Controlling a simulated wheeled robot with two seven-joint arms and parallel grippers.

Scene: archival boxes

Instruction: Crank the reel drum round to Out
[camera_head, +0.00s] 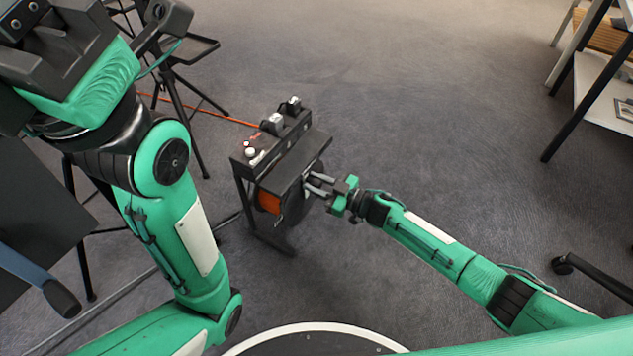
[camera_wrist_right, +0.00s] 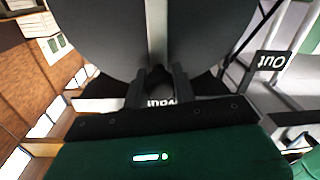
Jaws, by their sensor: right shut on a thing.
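The reel drum shows orange (camera_head: 268,200) at its winding and has a dark round side disc (camera_head: 296,203) facing my right arm. It hangs in a black stand (camera_head: 247,190). My right gripper (camera_head: 320,186) is at that disc, shut on the crank handle. In the right wrist view the grey disc (camera_wrist_right: 100,40) fills the top, with a pale bar (camera_wrist_right: 157,30) running down it to the dark handle (camera_wrist_right: 158,82) between the fingers. The Out label (camera_wrist_right: 270,63) appears upside down, right of the fingers. A second label is partly hidden. My left arm's end is at the upper left; its fingers are not clear.
Switches and small devices (camera_head: 273,124) sit on the stand's top. An orange cable (camera_head: 215,115) runs left to black tripod stands (camera_head: 190,50). A shelf (camera_head: 600,90) stands at the upper right. The floor (camera_head: 420,110) beyond the reel is clear.

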